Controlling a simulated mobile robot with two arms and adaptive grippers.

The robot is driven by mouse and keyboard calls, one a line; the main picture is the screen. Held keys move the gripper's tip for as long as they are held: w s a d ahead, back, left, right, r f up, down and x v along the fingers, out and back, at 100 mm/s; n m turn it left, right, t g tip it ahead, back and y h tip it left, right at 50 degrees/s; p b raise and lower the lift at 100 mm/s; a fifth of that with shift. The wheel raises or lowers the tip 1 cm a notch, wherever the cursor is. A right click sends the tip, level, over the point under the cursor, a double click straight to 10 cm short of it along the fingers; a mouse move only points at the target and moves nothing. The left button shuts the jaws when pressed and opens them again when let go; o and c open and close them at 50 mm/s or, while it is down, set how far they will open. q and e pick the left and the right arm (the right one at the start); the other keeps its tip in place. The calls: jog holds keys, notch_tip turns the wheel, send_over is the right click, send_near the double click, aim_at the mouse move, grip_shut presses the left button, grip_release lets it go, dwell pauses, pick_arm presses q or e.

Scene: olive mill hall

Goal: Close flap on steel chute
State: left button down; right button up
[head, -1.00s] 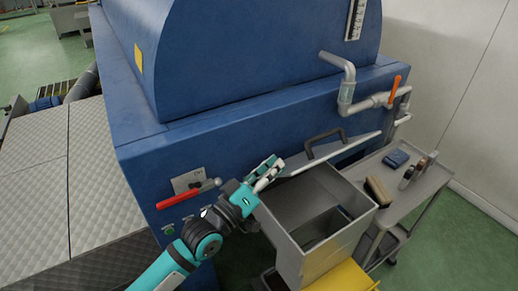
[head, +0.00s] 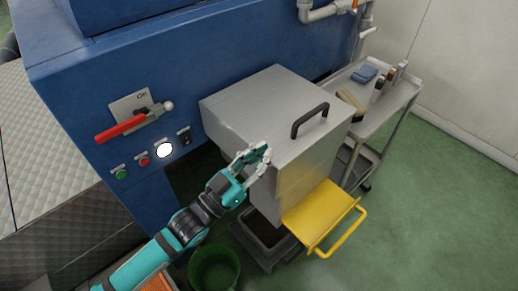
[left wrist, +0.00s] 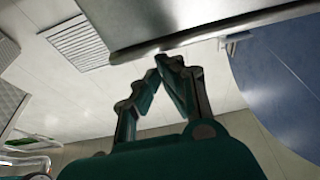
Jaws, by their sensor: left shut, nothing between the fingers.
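The steel chute (head: 312,168) stands against the blue machine, a square grey metal box. Its flap (head: 255,105), a steel plate with a black handle (head: 309,121), lies over the top and hides the inside. I cannot tell whether a small gap is left under it. My left gripper (head: 262,152) is shut and empty at the flap's near left edge. In the left wrist view the fingertips (left wrist: 166,58) are right by a steel edge (left wrist: 190,40), and I cannot tell whether they touch. My right gripper is not in view.
A yellow tray (head: 318,212) juts out from the chute's front. A grey bin (head: 250,250) and a green bucket (head: 214,270) stand below. A red lever (head: 120,128) and buttons are on the machine at left. A trolley (head: 390,110) stands right; green floor beyond is clear.

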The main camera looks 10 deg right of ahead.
pick_arm(q)
jog(key=shift+f+m, duration=0.4)
jog(key=shift+f, duration=0.2)
